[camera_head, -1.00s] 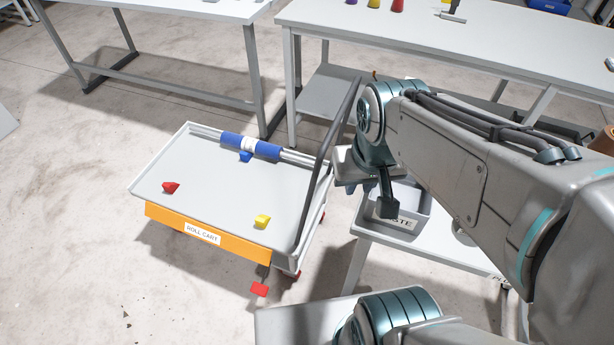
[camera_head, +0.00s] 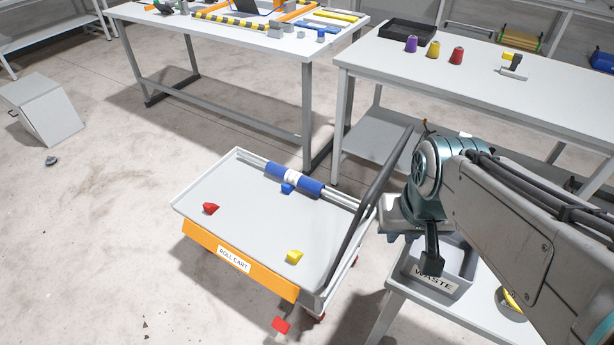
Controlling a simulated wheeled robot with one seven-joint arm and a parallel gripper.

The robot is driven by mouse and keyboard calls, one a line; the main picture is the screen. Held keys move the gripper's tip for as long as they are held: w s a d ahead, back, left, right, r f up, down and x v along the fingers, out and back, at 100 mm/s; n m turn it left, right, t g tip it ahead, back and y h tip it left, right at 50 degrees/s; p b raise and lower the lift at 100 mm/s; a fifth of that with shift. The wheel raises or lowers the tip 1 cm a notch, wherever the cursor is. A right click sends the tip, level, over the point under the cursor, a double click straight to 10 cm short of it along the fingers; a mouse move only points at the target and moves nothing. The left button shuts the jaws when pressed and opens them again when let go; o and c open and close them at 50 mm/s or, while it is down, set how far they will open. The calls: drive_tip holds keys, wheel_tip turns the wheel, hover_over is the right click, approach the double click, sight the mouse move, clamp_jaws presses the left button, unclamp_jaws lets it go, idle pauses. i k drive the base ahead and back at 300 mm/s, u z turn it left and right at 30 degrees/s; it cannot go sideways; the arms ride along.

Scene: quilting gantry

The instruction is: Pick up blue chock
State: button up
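The blue chock (camera_head: 287,188) is a small block on the roll cart's grey tray (camera_head: 240,215), close against the near side of a roll with blue bands (camera_head: 310,187). A red chock (camera_head: 210,208) and a yellow chock (camera_head: 295,256) lie on the same tray. My gripper (camera_head: 432,262) hangs over the waste bin area, right of the cart and well apart from the blue chock. Its fingers show only as a dark shape, so I cannot tell their opening.
The cart's dark handle (camera_head: 372,190) slants up between the tray and my arm. The waste bin (camera_head: 440,280) sits on a small table at right. Two long worktables stand behind, with cones and a black tray (camera_head: 408,30).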

sight(287, 189)
drive_tip(key=u, duration=0.55)
drive_tip(key=k, duration=1.25)
drive_tip(key=u, duration=1.25)
drive_tip(key=i, duration=2.75)
drive_tip(key=z, duration=1.5)
drive_tip(key=i, duration=0.85)
drive_tip(key=z, duration=0.9)
